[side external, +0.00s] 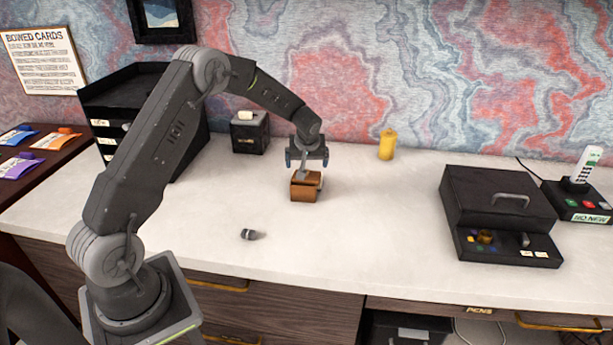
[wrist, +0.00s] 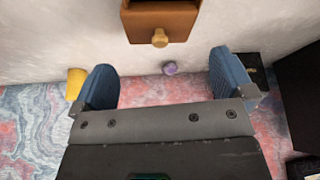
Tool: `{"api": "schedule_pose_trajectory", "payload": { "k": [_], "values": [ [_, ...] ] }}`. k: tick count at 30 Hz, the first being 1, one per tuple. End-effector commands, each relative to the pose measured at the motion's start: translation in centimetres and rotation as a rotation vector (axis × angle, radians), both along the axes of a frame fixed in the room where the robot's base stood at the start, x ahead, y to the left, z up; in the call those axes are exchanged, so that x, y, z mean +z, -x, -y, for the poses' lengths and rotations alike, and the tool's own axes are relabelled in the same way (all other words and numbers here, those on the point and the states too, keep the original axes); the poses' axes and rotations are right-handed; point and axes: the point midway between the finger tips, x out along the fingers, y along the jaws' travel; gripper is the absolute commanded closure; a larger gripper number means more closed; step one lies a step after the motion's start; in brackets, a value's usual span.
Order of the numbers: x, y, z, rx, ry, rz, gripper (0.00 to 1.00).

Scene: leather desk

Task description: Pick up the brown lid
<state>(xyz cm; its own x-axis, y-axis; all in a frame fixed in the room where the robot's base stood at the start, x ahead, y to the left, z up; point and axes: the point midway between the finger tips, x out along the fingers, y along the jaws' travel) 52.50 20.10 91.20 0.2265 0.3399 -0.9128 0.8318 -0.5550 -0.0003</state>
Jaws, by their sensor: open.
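A small brown box (side external: 304,190) stands on the white desk top, with a brown top that looks like the lid. In the wrist view the brown box (wrist: 160,22) is cut off at the upper edge, and a round tan knob (wrist: 160,38) sticks out toward the gripper. My gripper (side external: 306,162) hangs just above the box, pointing down. Its blue fingers are spread apart in the wrist view (wrist: 162,78), with nothing between them. The box lies beyond the fingertips there. I cannot tell whether the lid is separate from the box.
A yellow bottle (side external: 386,146) stands at the back. A black tissue box (side external: 250,133) is behind left. A small dark object (side external: 252,234) lies in front. A black case (side external: 497,215) is at right. The desk's middle is mostly clear.

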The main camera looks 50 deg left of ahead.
Motion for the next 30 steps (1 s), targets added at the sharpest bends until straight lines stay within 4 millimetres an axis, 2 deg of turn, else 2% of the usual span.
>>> {"api": "schedule_pose_trajectory", "payload": {
  "k": [4,12,21,23,30],
  "values": [
    [-1.0,-0.2,-0.5,0.0,0.0,-0.001,0.0],
    [-4.3,-1.1,-2.0,0.0,0.001,0.0,0.0],
    [-4.8,-1.2,-2.2,-0.002,0.001,0.001,0.0],
    [-4.8,-1.2,-2.2,-0.002,0.001,0.001,0.04],
    [-4.8,-1.2,-2.2,-0.002,0.002,0.001,0.27]
  ]
}}
